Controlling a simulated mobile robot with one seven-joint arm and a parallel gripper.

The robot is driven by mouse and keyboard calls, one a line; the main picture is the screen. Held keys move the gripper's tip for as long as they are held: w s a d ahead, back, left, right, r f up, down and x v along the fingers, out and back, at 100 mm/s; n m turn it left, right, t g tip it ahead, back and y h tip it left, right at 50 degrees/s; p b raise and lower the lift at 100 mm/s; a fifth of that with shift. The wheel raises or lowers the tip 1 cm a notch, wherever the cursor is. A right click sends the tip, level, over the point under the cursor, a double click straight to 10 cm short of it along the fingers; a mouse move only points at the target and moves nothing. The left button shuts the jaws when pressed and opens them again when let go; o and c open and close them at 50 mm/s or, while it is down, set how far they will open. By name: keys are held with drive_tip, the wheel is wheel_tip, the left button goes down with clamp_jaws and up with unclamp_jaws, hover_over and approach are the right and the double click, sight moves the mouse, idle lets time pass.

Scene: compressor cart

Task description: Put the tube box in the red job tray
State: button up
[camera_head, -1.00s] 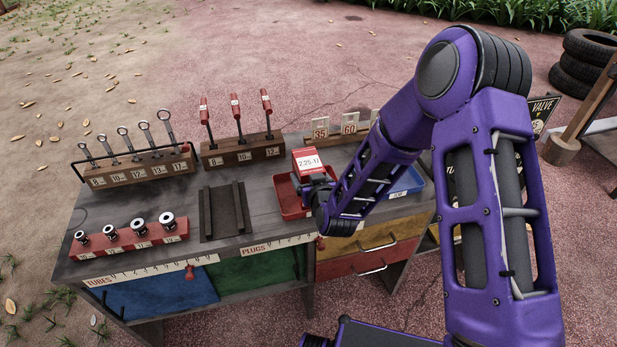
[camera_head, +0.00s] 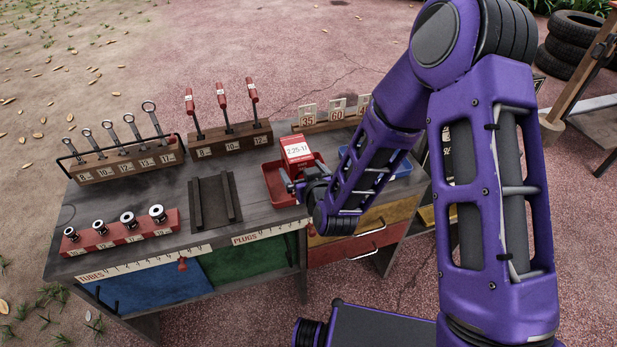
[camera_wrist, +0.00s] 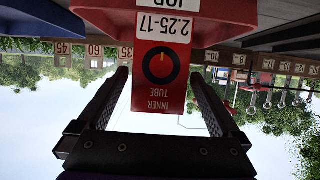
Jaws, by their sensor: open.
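The tube box (camera_head: 297,150) is red with a white "2.25-17" label. It stands in the red job tray (camera_head: 275,192) near the middle of the bench. The wrist view is upside down; there the box (camera_wrist: 162,95) shows its "INNER TUBE" face and round black emblem, with the red tray (camera_wrist: 228,18) at the top. My gripper (camera_head: 290,181) is at the near side of the box. In the wrist view its two fingers (camera_wrist: 160,74) are spread apart, one to each side of the box, with visible gaps. The box's underside is hidden.
A blue tray (camera_head: 398,170) sits right of the red one, partly behind my arm. A dark grooved block (camera_head: 213,203) lies to the left. A wrench rack (camera_head: 128,165), T-handle rack (camera_head: 233,138), socket block (camera_head: 120,235) and numbered-plate holder (camera_head: 325,123) also stand on the bench.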

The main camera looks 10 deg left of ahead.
drive_tip(key=v, duration=0.7)
idle(0.3)
